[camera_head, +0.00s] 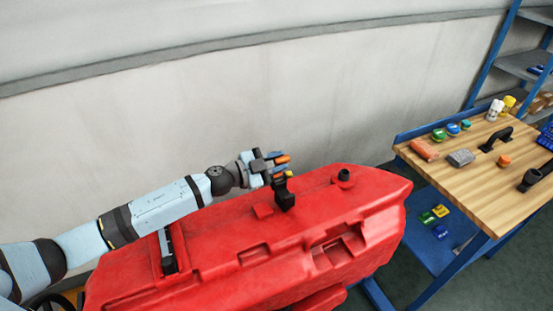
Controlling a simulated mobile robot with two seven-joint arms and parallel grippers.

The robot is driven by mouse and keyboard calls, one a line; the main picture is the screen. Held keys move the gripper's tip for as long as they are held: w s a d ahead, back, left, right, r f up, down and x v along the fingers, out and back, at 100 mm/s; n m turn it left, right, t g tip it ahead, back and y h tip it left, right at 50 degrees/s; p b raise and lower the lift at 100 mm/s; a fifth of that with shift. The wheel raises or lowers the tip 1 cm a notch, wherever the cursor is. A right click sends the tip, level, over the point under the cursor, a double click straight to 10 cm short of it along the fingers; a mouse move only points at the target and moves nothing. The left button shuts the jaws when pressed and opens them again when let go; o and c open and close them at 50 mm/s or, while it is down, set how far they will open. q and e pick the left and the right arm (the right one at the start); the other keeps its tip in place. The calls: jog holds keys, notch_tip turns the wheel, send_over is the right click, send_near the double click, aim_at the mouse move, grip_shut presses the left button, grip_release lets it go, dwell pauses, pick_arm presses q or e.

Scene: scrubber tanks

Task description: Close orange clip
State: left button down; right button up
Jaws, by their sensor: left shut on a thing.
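The red scrubber tank (230,255) lies lengthwise across the lower middle of the view. A black fitting (284,198) stands up from its top near the back edge. Small orange parts (281,159) show at my left gripper (277,172), just above this fitting; I cannot tell for certain which of them is the orange clip. My left arm reaches in from the left over the tank. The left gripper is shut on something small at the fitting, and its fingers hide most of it. My right gripper is not in view.
A wooden-topped blue workbench (465,190) stands at the right, with several tools and coloured pieces on it. A blue shelf rack (520,65) is behind it. A black round port (343,175) rises from the tank's right end. A pale wall is behind the tank.

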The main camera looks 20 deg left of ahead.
pick_arm(q)
jog(key=shift+w+a+r, duration=0.15)
jog(key=shift+r, duration=0.2)
jog(key=c, duration=1.1)
grip_release()
jog(key=shift+o, duration=0.7)
jog(key=shift+f, duration=0.15)
jog(key=shift+s+f, duration=0.1)
jog(key=shift+s, duration=0.1)
jog(key=shift+s+a, duration=0.2)
jog(key=b+v, duration=0.3)
jog(key=v, duration=1)
